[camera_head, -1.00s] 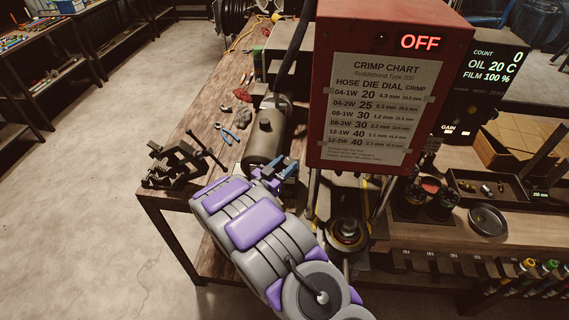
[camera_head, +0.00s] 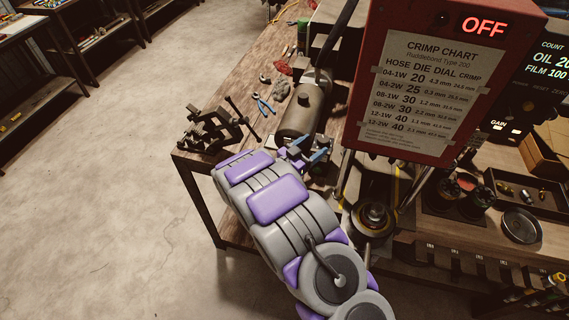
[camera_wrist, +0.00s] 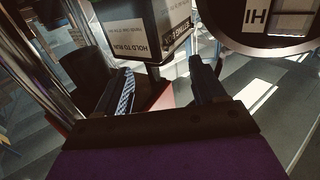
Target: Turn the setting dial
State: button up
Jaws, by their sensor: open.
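The red crimper (camera_head: 452,75) stands on the bench at the upper right of the head view, with a crimp chart (camera_head: 425,95) and a lit OFF display (camera_head: 483,26). My gripper (camera_head: 308,152) is beside its lower left, near a grey cylinder (camera_head: 300,112). In the wrist view my gripper (camera_wrist: 162,70) is open, with nothing seen between its fingers. A box (camera_wrist: 150,30) labelled HOLD TO RUN, with a partly readable SETTING label (camera_wrist: 177,33) on its side, is just beyond the fingers. I cannot make out the setting dial itself for certain.
Shiny metal posts (camera_wrist: 45,60) run along the left of the wrist view. Pliers (camera_head: 263,104) and a black clamp-like tool (camera_head: 212,130) lie left of the crimper. A round dish (camera_head: 521,225) is at right.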

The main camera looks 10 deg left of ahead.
jog(key=v, duration=1.4)
jog(key=shift+a+f+p, duration=0.15)
jog(key=shift+a+p, duration=0.1)
jog(key=shift+p, duration=0.05)
jog(key=shift+s, duration=0.1)
jog(key=w+a+r+n+g+y+b, duration=0.1)
jog(key=w+r+n+g+y+b, duration=0.2)
jog(key=w+r+y, duration=0.75)
jog(key=s+d+n+g+b, duration=0.1)
jog(key=s+d+g, duration=0.3)
jog(key=s+d, duration=0.6)
jog(key=s+d+n+g, duration=0.1)
jog(key=s+d+g, duration=0.4)
jog(key=s+d, duration=0.5)
jog(key=s+d+n+g+b, duration=0.1)
jog(key=s+d+g, duration=0.3)
jog(key=s+d, duration=0.7)
jog(key=s, duration=1.3)
jog(key=shift+s+n+g+h+b, duration=0.2)
jog(key=shift+n+g+h+b, duration=0.1)
jog(key=shift+g+h, duration=0.1)
